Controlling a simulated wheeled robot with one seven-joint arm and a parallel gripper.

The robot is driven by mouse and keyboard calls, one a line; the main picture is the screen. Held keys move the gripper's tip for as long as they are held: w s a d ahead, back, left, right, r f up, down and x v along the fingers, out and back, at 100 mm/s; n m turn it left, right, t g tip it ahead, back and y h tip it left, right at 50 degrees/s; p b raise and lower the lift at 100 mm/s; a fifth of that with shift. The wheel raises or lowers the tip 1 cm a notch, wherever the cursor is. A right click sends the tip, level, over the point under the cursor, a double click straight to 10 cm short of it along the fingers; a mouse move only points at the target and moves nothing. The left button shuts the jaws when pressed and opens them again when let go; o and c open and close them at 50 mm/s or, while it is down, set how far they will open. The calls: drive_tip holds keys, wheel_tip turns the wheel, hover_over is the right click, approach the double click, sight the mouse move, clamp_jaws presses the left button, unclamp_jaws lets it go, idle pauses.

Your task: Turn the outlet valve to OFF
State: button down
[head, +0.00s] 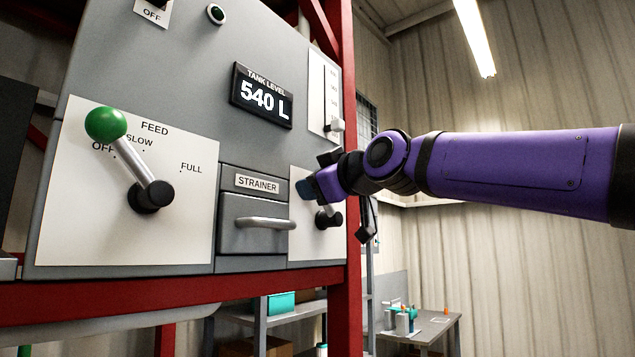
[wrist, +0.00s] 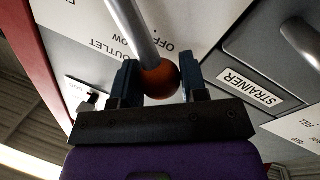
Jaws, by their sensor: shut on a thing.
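The outlet valve is a grey metal lever (wrist: 127,28) with an orange ball knob (wrist: 160,81) on a white plate marked OUTLET. In the wrist view its shaft partly covers the SLOW mark, with OFF just to the right. My gripper (wrist: 160,84) is shut on the orange knob, one blue finger on each side. In the head view my gripper (head: 308,188) is at the right end of the panel and hides the knob. The lever's dark hub (head: 328,218) shows below it.
Left of the outlet plate is the STRAINER drawer (head: 254,224) with a protruding handle. Further left is the FEED lever with a green knob (head: 105,124), near its OFF mark. The display (head: 262,96) reads 540 L. A red post (head: 350,150) stands close right of the panel.

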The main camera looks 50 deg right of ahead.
drive_tip(key=shift+f, duration=0.15)
drive_tip(key=c, duration=0.7)
unclamp_jaws()
drive_tip(key=v, duration=1)
drive_tip(key=shift+s+a, duration=0.15)
drive_tip(key=shift+s, duration=0.2)
